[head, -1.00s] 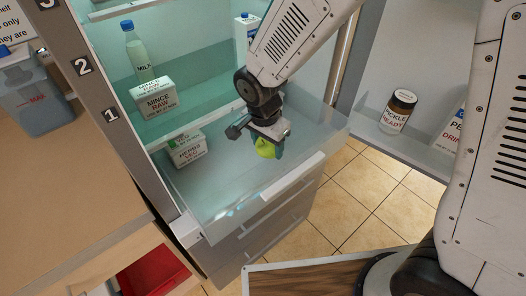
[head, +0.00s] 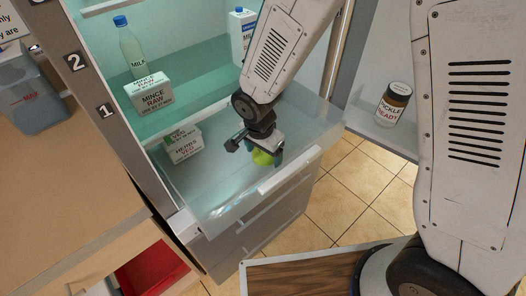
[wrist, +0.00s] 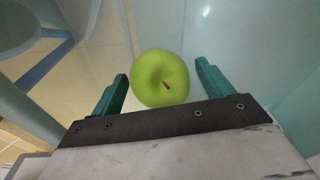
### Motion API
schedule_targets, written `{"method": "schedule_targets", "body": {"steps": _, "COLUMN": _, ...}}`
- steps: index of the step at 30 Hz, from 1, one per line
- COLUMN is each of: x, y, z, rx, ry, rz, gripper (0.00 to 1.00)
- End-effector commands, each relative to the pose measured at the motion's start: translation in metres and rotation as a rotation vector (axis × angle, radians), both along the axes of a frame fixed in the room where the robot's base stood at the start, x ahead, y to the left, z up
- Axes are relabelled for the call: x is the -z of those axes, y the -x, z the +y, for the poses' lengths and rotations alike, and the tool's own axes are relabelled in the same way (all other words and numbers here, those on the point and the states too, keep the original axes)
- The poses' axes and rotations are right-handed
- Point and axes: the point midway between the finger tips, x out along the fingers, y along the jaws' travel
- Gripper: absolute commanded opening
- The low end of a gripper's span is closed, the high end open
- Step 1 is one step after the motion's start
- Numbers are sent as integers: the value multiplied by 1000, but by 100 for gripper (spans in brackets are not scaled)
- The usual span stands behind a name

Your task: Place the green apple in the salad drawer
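The green apple (head: 262,157) is between the fingertips of my gripper (head: 265,151), inside the pulled-out clear salad drawer (head: 225,196). In the wrist view the apple (wrist: 160,79) lies between the two teal fingers of my gripper (wrist: 162,72), stem towards the camera. A gap shows at the right finger, and the left finger is very near the apple, so the fingers look open around it. Whether the apple rests on the drawer floor cannot be told.
A herbs carton (head: 184,147) stands at the left of the drawer. A mince carton (head: 149,93), a milk bottle (head: 131,48) and another carton (head: 240,32) stand on the shelf above. A pickle jar (head: 393,104) is on the open door at right.

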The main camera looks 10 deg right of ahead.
Motion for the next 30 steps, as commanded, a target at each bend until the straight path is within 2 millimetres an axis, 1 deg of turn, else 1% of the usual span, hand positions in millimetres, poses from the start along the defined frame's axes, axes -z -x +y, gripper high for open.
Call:
{"method": "schedule_targets", "body": {"steps": 6, "x": -1, "y": 0, "z": 0, "rx": 0, "ry": 0, "rz": 0, "gripper": 79}}
{"method": "schedule_targets", "body": {"steps": 10, "x": -10, "y": 0, "z": 1, "rx": 0, "ry": -1, "rz": -1, "gripper": 79}}
{"method": "schedule_targets", "body": {"steps": 14, "x": -34, "y": 2, "z": 3, "rx": 0, "ry": -3, "rz": -4, "gripper": 79}}
{"method": "schedule_targets", "body": {"steps": 18, "x": -65, "y": 5, "z": 6, "rx": 0, "ry": -3, "rz": -4, "gripper": 79}}
{"method": "schedule_targets", "body": {"steps": 24, "x": -102, "y": 8, "z": 9, "rx": -1, "ry": -2, "rz": -3, "gripper": 79}}
{"method": "schedule_targets", "body": {"steps": 27, "x": -113, "y": 9, "z": 10, "rx": 0, "ry": -1, "rz": -1, "gripper": 79}}
{"method": "schedule_targets", "body": {"steps": 30, "x": -120, "y": 10, "z": 10, "rx": 0, "ry": 0, "rz": 0, "gripper": 79}}
